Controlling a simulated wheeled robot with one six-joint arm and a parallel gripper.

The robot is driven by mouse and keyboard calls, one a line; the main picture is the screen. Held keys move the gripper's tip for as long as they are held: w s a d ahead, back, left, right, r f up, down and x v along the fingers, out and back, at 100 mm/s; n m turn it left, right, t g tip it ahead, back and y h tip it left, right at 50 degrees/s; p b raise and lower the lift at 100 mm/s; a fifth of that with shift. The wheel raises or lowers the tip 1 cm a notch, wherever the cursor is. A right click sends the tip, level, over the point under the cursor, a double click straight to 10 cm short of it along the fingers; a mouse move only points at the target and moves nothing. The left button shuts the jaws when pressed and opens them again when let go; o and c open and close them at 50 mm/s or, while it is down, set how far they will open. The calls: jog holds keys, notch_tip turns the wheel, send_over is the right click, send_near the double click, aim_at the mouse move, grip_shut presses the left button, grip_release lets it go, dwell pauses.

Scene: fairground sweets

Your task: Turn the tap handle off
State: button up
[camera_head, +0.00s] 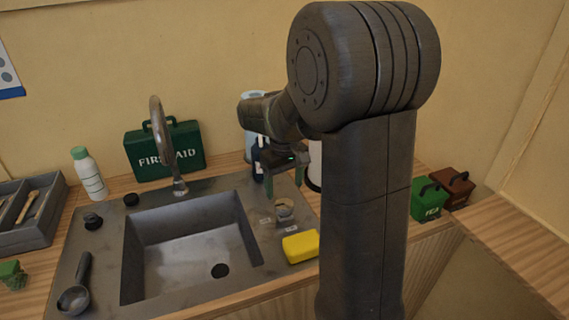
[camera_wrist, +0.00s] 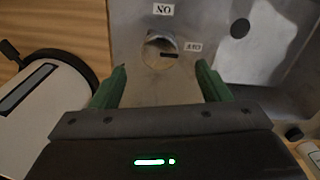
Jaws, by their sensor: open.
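The tap handle (camera_head: 284,208) is a small round metal knob on the right side of the sink deck. In the wrist view the knob (camera_wrist: 160,50) has a dark bar on its right side, towards the OFF label (camera_wrist: 194,47). An ON label (camera_wrist: 163,10) lies at the far side of it. My gripper (camera_head: 283,183) is above the knob, its green fingers pointing down. In the wrist view my gripper (camera_wrist: 161,84) is open and empty, with the knob beyond and between the fingertips, apart from them. The tap spout (camera_head: 180,186) shows no clear stream of water.
A yellow sponge (camera_head: 300,246) lies near the knob. The steel sink basin (camera_head: 190,245) is left of it. A white appliance (camera_wrist: 45,95) with a black handle stands close to one finger. A green first-aid case (camera_head: 165,150) and a bottle (camera_head: 88,175) stand at the back.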

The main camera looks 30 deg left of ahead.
aim_at(285, 204)
notch_tip(285, 204, up, 8)
jog(key=shift+f, duration=0.15)
dwell(0.6)
notch_tip(285, 204, down, 14)
jog(key=shift+r, duration=0.1)
jog(key=shift+n, duration=0.6)
dwell(0.3)
